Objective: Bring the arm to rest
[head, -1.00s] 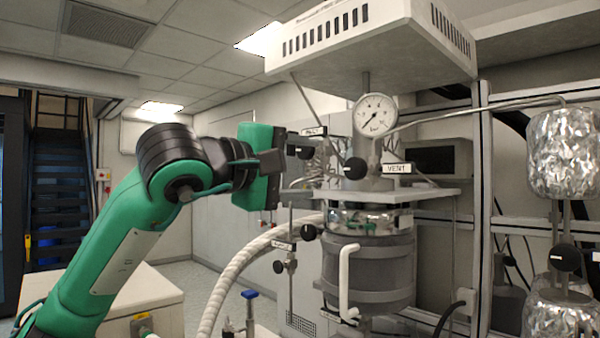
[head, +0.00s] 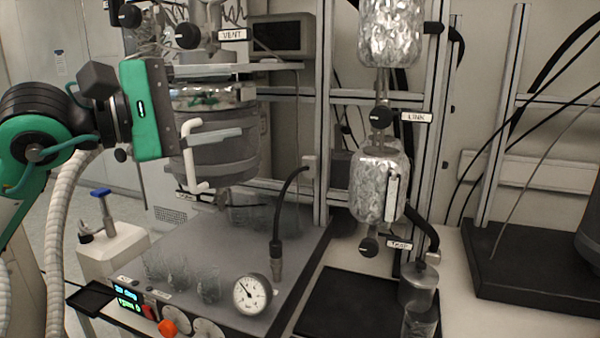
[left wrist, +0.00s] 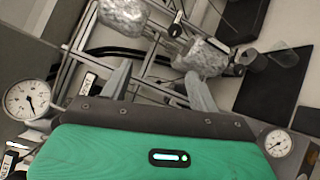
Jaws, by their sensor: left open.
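My left gripper (head: 225,103) is in the left part of the head view, at the end of my green and black arm. It points right, in front of the reactor vessel (head: 222,165) with its white handle. The jaws are open and hold nothing. In the left wrist view the two grey fingers (left wrist: 160,78) stand apart with a gap between them. My arm and gripper hide part of the vessel's left side. I cannot tell from these views whether a finger touches the vessel. My right gripper is not in view.
Foil-wrapped cylinders (head: 380,185) hang on the metal frame (head: 323,110) at centre right. Below are a grey bench unit with a pressure gauge (head: 252,294), glass beakers (head: 208,283) and a black mat (head: 352,305). A white hose (head: 60,230) runs down at the left.

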